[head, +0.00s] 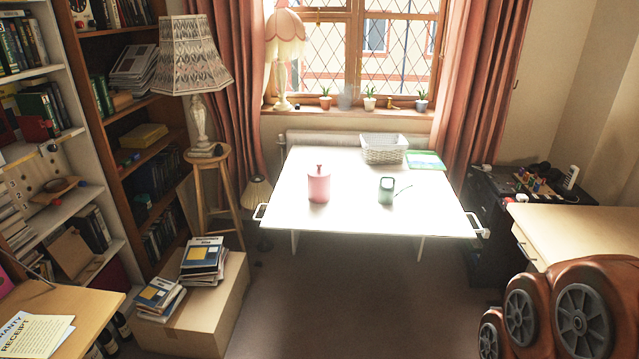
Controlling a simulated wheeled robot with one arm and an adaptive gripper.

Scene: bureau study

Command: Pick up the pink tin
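A pink tin (319,186) with a small knob on its lid stands upright on the white table (345,218), left of the table's middle. My gripper is not in view, and nothing touches the tin.
A green mug-like container (386,190) stands right of the tin, with a thin item beside it. A grey basket (384,149) and a green-blue booklet (426,160) lie at the table's back. A stool (208,195) with a lamp and a box (200,310) with books stand left. Open floor (340,300) lies in front.

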